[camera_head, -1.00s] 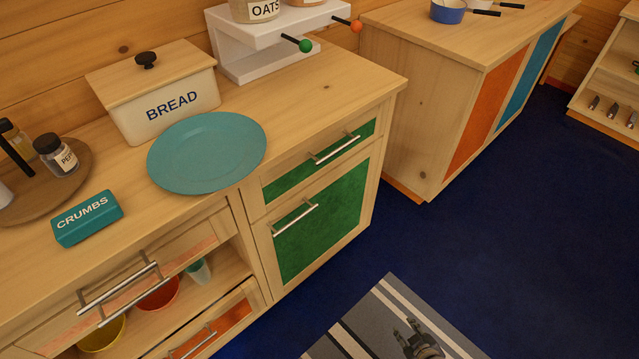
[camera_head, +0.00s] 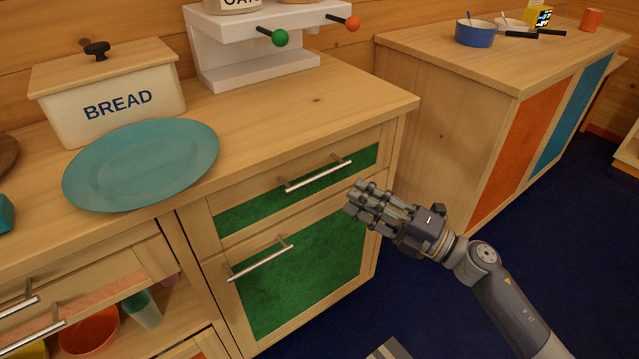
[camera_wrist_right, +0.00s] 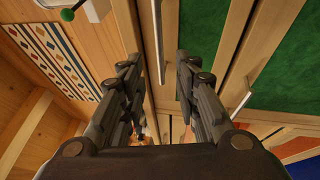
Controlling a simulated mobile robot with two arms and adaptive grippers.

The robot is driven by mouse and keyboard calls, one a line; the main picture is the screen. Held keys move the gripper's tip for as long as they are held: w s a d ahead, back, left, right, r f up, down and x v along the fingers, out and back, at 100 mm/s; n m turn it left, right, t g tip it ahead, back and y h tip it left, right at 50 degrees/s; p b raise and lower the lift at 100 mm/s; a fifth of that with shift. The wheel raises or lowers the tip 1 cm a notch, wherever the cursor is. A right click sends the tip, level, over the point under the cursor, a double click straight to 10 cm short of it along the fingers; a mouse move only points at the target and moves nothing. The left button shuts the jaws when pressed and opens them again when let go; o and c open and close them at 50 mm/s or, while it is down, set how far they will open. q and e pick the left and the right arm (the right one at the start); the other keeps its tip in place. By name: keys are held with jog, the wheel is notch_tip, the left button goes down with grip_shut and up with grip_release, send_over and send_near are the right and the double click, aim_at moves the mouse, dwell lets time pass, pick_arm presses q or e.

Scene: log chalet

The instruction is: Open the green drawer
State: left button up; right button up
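The green drawer (camera_head: 235,215) is the shallow upper one of the cabinet. It looks shut, with a silver bar handle (camera_head: 318,176) across its front. My right gripper (camera_head: 356,198) is just right of and below that handle in the head view, in front of the cabinet. It is open and empty. In the right wrist view, the fingers (camera_wrist_right: 157,62) stand apart, and the bar handle (camera_wrist_right: 157,30) shows in the gap between their tips, apart from them. The drawer's green panel (camera_wrist_right: 203,28) is to the right there. My left gripper is not in view.
A larger green front (camera_head: 310,280) with its own handle (camera_head: 260,262) is below the drawer. A teal plate (camera_head: 140,165) and bread box (camera_head: 115,95) stand on the counter. An orange-and-blue cabinet (camera_head: 450,125) stands right.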

aim_at(319, 177)
jog(key=x, duration=1)
jog(key=shift+w, duration=0.1)
grip_shut()
